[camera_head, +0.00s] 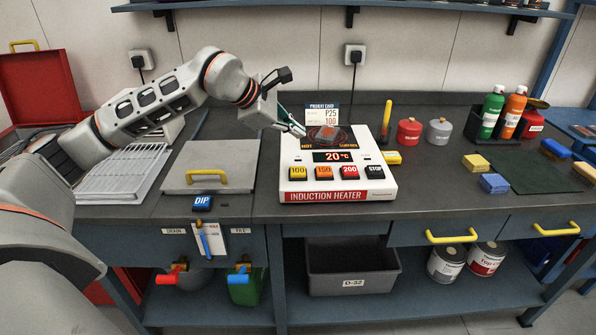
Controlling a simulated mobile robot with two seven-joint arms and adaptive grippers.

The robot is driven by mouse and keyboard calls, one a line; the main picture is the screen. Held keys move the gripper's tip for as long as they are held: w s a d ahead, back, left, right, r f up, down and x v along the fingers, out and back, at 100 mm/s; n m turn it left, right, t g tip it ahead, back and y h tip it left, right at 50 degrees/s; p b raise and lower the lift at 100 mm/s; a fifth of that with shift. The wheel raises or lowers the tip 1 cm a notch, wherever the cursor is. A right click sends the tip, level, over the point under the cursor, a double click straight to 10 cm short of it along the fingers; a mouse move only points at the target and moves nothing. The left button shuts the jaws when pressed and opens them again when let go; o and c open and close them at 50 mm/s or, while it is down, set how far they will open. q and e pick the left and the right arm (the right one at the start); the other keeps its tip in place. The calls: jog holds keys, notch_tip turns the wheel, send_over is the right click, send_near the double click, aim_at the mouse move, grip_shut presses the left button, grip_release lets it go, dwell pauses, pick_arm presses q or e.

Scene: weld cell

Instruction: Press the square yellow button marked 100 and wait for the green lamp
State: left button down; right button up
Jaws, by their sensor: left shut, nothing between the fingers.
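The white induction heater (337,182) stands on the dark bench in the middle of the head view. Its front row has a square yellow button marked 100 (298,173), an orange 150 button (324,172), a red 200 button (350,172) and a black STOP button (375,171). The display (333,156) reads 20 °C. No lit green lamp is seen. My left gripper (301,131) is shut and empty above the heater's back left part, apart from the yellow button. My right gripper is out of view.
A preheat card (322,115) stands behind the heater. Left is a lidded tank (211,166) with a yellow handle and a blue DIP button (203,201). Right are a red canister (409,132), a grey canister (439,131) and green (491,112) and orange (512,113) bottles.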

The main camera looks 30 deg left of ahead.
pick_arm(q)
jog(key=b, duration=0.5)
send_over(296, 172)
notch_tip(296, 172, down, 7)
jog(key=shift+w+f, duration=0.1)
jog(key=shift+f+b, duration=0.35)
jog(key=shift+f, duration=0.4)
